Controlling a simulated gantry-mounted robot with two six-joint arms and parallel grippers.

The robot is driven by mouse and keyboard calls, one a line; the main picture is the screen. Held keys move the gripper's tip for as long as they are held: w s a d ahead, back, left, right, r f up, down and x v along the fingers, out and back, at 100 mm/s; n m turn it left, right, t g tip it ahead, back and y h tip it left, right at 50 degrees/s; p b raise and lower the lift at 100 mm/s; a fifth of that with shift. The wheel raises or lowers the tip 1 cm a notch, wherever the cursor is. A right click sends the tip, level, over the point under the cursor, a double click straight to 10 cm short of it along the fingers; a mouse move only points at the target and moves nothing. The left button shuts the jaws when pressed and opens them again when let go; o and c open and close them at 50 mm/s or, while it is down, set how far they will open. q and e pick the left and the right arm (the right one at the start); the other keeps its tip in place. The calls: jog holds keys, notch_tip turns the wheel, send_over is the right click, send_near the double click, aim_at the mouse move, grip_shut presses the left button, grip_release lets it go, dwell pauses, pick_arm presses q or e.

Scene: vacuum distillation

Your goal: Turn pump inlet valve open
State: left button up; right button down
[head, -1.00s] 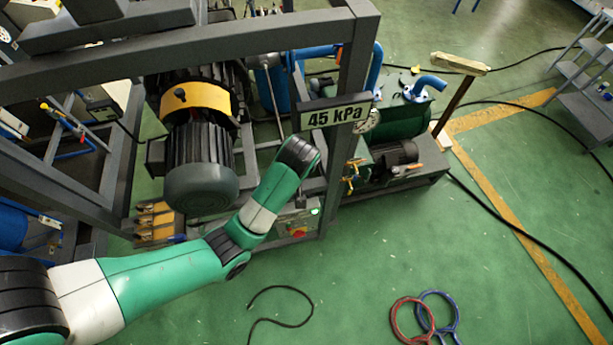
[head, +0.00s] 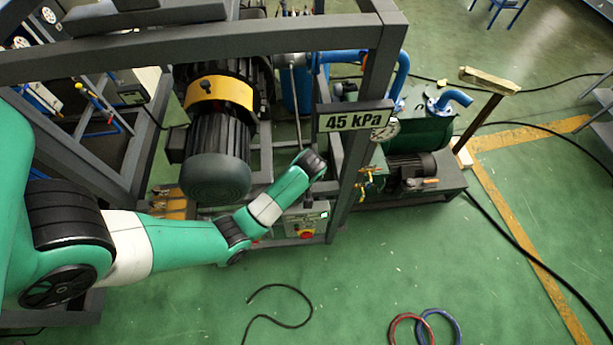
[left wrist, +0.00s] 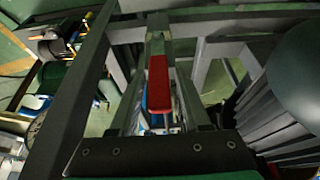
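A red bar-shaped handle (left wrist: 158,85), which looks like a valve lever, stands in the middle of the left wrist view. My left gripper (left wrist: 158,70) reaches towards it, with grey finger-like parts along both sides of the handle. Whether they touch or clamp it I cannot tell. In the head view my left arm comes in from the left, and its wrist end (head: 312,163) is beside the frame post below the 45 kPa sign (head: 353,117). The fingertips and the red handle are hidden there. My right gripper is not in view.
A grey steel frame post (head: 372,105) stands close to my wrist. A dark motor (head: 217,165) is left of it, and a green pump unit (head: 425,130) with a round gauge (head: 385,130) is right. A control box (head: 305,222) sits below. Hoops (head: 440,325) lie on open floor.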

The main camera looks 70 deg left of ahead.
pick_arm(q)
grip_shut()
dwell(1.2)
